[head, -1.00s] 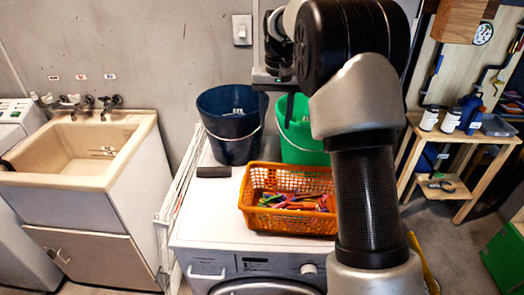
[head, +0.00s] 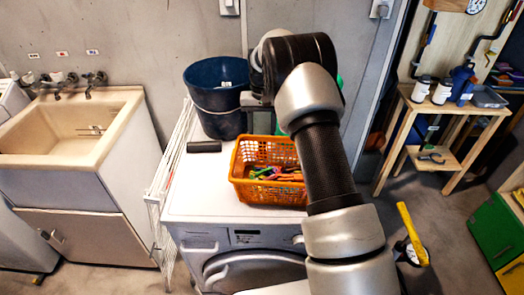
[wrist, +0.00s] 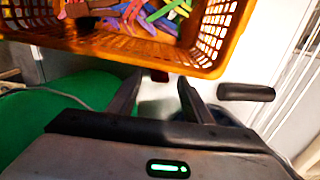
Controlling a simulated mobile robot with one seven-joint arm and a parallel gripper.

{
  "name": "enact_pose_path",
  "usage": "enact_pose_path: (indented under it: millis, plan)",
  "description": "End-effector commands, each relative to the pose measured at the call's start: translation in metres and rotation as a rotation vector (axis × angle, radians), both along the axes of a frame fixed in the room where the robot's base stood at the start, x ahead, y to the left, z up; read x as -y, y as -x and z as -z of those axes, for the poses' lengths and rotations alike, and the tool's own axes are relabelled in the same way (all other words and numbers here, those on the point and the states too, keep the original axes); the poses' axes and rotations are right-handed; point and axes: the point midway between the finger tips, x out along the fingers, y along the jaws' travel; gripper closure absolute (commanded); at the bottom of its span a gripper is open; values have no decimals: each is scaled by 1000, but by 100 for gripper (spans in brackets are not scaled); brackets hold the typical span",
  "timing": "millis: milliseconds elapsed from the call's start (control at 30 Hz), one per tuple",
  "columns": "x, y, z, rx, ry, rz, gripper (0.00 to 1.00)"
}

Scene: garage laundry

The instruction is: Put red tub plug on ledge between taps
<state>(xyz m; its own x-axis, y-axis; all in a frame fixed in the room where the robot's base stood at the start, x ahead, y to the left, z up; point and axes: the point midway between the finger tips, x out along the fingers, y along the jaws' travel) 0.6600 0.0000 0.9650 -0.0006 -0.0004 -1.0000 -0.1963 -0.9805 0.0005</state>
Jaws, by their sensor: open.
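A small dark red object (wrist: 160,75), probably the red tub plug, shows in the wrist view beside the orange basket, on the white washer top. It lies beyond and between my fingertips; I cannot make it out in the head view. My gripper (wrist: 157,84) is open and empty, its two dark fingers on either side of the line to the red object. In the head view the arm reaches over the washer, and the fingers cannot be made out there. The beige sink (head: 118,125) stands at left, with taps (head: 93,80) above its back ledge (head: 75,94).
The orange basket (head: 240,188) of coloured pegs sits on the washer (head: 190,205). A dark blue bucket (head: 213,80) stands behind, and a green bucket (wrist: 45,120) is close by my gripper. A black cylinder (head: 204,147) lies at the washer's left. A drying rack (head: 165,165) stands between sink and washer.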

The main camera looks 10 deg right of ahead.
Motion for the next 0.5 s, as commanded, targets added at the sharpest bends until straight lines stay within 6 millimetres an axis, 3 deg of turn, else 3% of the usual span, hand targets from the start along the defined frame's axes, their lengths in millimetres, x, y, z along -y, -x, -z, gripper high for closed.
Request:
enact_pose_path:
  millis: [267, 500]
  plan:
    - [0, 1, 17, -2, 0, 0, 55]
    - [0, 1, 55, -3, -1, 0, 55]
